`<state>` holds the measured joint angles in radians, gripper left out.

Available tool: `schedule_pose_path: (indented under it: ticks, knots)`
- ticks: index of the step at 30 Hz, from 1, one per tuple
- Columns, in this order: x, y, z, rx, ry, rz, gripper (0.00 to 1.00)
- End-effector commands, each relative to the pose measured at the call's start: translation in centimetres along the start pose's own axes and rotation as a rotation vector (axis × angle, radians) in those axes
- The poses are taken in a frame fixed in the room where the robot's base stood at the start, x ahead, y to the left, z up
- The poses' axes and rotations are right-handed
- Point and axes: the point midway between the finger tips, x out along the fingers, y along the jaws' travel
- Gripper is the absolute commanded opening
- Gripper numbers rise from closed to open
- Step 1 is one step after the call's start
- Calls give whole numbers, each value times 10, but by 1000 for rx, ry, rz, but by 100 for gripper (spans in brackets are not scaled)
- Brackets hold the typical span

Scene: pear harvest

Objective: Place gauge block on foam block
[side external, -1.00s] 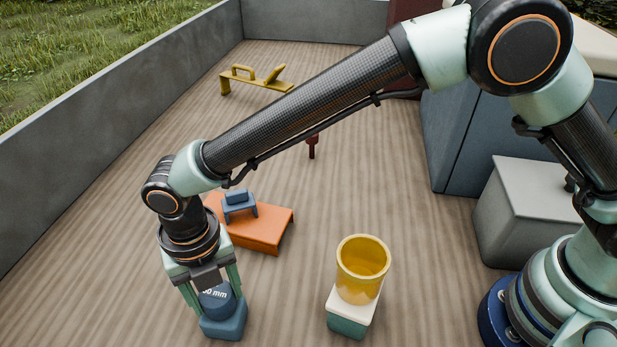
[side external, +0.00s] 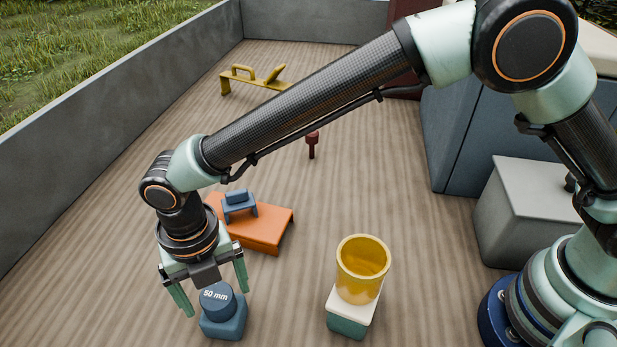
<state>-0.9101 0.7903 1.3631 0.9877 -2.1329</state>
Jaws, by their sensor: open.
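The gauge block, a dark blue round piece marked "50 mm" (side external: 218,298), sits upright on a squarish blue block (side external: 222,326) at the lower left. I cannot tell for sure whether this blue block is the foam block; another candidate is the teal block with a white top (side external: 347,325) to its right, which bears a yellow cup. My gripper (side external: 214,291) is open just above the gauge block. Its fingers are spread to either side, and the lettering shows between them. I see no contact with the piece.
The yellow cup (side external: 362,270) stands upright to the right of the gauge block. An orange bench (side external: 265,232) with a small blue stand (side external: 240,204) lies behind my gripper. A dark red peg-like thing (side external: 312,144) and a yellow bench (side external: 250,84) are farther back.

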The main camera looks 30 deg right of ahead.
Motion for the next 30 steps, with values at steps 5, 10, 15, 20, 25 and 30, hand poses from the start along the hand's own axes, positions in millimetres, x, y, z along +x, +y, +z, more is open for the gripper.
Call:
schedule_pose_path:
  ticks: [5,10,15,20,25,30]
  knots:
    - [-36,1,1,0,-4,6,92]
    - [-71,1,0,0,-3,5,92]
    - [-96,1,0,0,-2,3,92]
    - [-109,-1,1,7,-2,3,92]
    - [-130,-29,21,206,-19,33,92]
    - [-167,-102,55,704,-52,112,92]
